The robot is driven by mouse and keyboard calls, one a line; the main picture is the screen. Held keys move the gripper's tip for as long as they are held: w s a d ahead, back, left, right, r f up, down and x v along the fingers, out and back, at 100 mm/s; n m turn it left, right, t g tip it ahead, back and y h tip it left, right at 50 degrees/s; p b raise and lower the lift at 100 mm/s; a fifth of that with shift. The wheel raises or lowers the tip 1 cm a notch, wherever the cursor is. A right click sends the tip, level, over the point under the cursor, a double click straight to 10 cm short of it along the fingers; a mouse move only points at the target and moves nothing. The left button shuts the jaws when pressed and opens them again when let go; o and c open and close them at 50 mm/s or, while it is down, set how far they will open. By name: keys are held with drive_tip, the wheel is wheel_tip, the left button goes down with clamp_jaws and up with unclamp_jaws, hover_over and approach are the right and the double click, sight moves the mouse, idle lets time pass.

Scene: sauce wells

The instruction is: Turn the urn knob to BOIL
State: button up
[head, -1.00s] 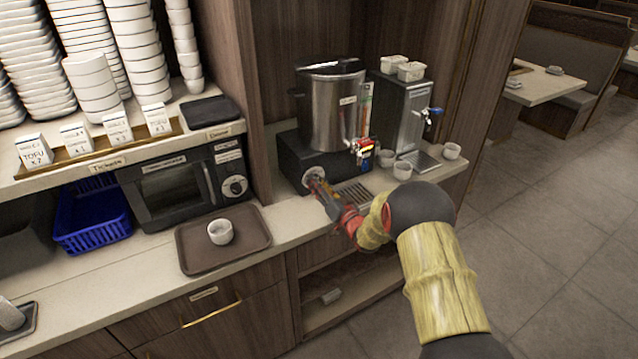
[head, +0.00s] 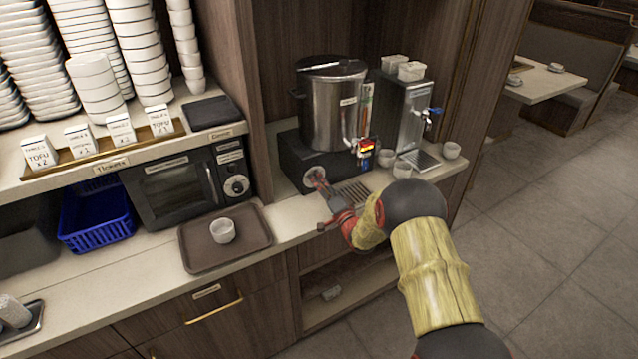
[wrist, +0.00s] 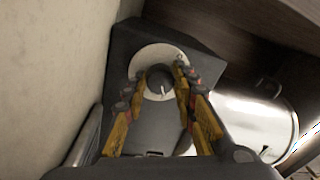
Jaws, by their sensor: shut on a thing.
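The steel urn (head: 328,112) stands on a dark base (head: 292,160) in the head view. Its round knob dial is on the base's front, mostly hidden by my gripper (head: 317,178). In the wrist view the pale dial plate (wrist: 152,57) surrounds the dark knob (wrist: 160,82), which carries a light pointer mark. My gripper's two fingers (wrist: 160,84) stand on either side of the knob and are shut on it. The dial's lettering is too small to read.
A brown tray with a white cup (head: 223,230) lies left of the urn. A microwave (head: 180,185) stands beyond it. A steel dispenser (head: 405,110) and several white cups are to the right. A drip grate (head: 352,192) lies before the urn.

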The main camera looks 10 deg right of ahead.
drive_tip(key=shift+f+m, duration=0.15)
drive_tip(key=shift+m, duration=0.25)
drive_tip(key=o, duration=1)
drive_tip(key=shift+o, duration=0.8)
drive_tip(key=v, duration=1.2)
